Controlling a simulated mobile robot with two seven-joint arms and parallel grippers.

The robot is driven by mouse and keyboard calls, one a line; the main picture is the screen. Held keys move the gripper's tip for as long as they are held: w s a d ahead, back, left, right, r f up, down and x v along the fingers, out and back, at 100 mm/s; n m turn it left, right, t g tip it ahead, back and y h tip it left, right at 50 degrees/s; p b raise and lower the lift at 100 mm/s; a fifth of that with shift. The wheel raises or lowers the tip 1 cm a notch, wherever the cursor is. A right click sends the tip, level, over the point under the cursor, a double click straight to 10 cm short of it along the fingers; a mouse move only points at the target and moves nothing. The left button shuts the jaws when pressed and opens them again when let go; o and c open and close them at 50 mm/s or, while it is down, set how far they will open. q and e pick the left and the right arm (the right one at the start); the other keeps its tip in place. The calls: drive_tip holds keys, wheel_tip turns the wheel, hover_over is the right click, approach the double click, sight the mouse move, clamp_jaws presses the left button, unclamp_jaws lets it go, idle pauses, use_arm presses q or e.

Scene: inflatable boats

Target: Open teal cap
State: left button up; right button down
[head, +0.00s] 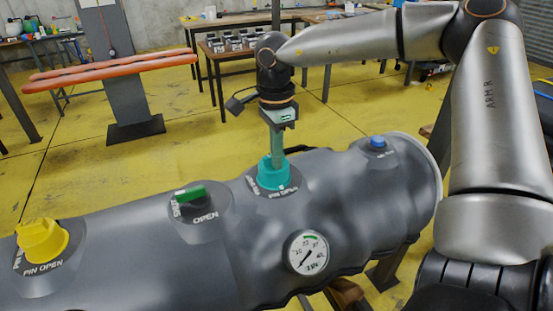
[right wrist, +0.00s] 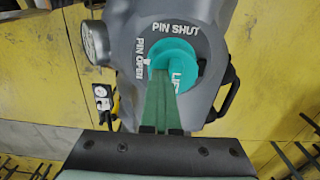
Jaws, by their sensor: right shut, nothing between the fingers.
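The teal cap (head: 273,175) sits on a round valve base on the grey inflatable tube. In the right wrist view the teal cap (right wrist: 187,62) shows white lettering, with PIN SHUT above it and PIN OPEN to its left on the base. A small white mark on its left side is near the PIN OPEN lettering. My right gripper (head: 277,158) points down at the cap from above. Its green fingers (right wrist: 163,85) are shut together with nothing between them and overlap the cap's left part. I cannot tell whether they touch it. My left gripper is not in view.
The grey tube (head: 340,200) also bears a yellow cap (head: 41,240), a green handle (head: 189,194) marked OPEN, a blue cap (head: 377,142) and a pressure gauge (head: 308,253). Behind are an orange padded rack (head: 110,70) and tables. The yellow floor between is open.

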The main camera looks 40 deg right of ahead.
drive_tip(key=shift+w+d+r+p, duration=0.35)
drive_tip(key=shift+w+r, duration=0.15)
drive_tip(key=shift+w, duration=0.15)
drive_tip(key=shift+w+d+r+p, duration=0.2)
drive_tip(key=shift+w+r+p, duration=0.1)
drive_tip(key=shift+w+r, duration=0.25)
drive_tip(key=shift+w+f, duration=0.1)
drive_tip(key=shift+f, duration=0.05)
drive_tip(key=shift+s+a+r, duration=0.2)
drive_tip(key=shift+s+r, duration=0.35)
drive_tip(key=s+r, duration=0.1)
drive_tip(key=s, duration=0.1)
drive_tip(key=s+a+r+p, duration=0.1)
drive_tip(key=s+r, duration=0.1)
drive_tip(key=shift+a+r+p, duration=0.15)
drive_tip(key=shift+r+p, duration=0.1)
drive_tip(key=shift+p, duration=0.05)
idle(0.5)
